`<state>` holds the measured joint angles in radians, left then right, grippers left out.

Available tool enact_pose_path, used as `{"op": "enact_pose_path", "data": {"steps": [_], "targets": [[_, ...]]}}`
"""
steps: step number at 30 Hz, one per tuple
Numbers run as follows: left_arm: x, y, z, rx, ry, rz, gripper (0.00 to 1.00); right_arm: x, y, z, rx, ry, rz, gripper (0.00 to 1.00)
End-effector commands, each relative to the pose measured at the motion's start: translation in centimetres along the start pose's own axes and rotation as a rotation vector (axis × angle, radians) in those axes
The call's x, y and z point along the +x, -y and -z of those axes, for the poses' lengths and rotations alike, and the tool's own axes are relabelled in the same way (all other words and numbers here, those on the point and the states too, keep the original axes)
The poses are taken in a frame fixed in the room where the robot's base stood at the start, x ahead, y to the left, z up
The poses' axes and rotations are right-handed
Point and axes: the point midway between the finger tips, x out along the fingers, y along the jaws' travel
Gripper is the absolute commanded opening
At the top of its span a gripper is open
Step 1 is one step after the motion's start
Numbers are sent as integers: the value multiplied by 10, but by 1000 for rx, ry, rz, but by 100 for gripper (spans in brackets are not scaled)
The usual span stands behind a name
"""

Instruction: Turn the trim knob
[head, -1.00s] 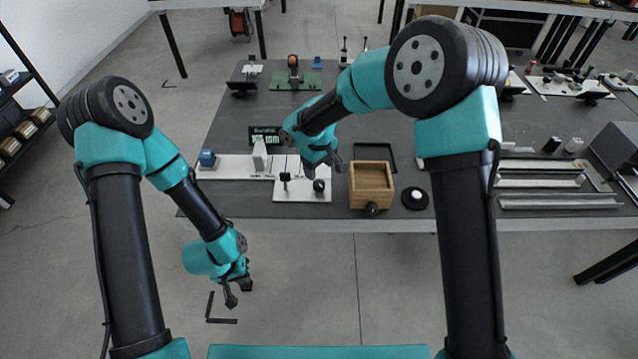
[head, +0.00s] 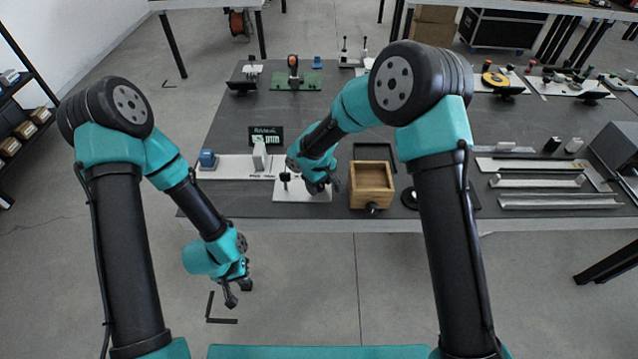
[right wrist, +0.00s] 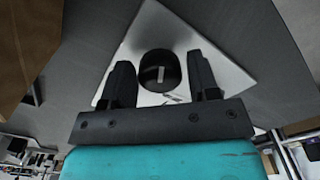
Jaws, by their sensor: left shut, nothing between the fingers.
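The trim knob (right wrist: 159,71) is a round black knob with a pale line on its top, on a white plate (right wrist: 185,40) in the right wrist view. In the head view the white plate (head: 290,196) lies near the table's front edge, and my right gripper hides the knob there. In the head view my right gripper (head: 321,188) is low over the plate. My left gripper (head: 238,295) is shut and empty, in front of the table.
A wooden box (head: 371,200) with a dark front knob stands close to the right. A blue block (head: 207,158) sits on a white strip at the left.

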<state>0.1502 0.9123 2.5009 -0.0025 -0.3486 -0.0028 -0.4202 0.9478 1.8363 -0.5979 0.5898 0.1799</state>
Motion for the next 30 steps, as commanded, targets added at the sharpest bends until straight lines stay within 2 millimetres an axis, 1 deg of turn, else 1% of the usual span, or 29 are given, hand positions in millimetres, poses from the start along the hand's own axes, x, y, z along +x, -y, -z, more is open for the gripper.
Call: {"op": "enact_pose_path", "data": {"steps": [1, 9, 11, 12, 22, 30], "targets": [[0, 0, 0, 0, 0, 0, 0, 0, 0, 0, 0, 0, 0, 50], [0, 0, 0, 0, 0, 0, 0, 0, 0, 0, 0, 0, 0, 24], [0, 0, 0, 0, 0, 0, 0, 0, 0, 0, 0, 0, 0, 19], [0, 0, 0, 0, 0, 0, 0, 0, 0, 0, 0, 0, 0, 17], [0, 0, 0, 0, 0, 0, 0, 0, 0, 0, 40, 0, 0, 17], [0, 0, 0, 0, 0, 0, 0, 0, 0, 0, 178, 0, 0, 17]]}}
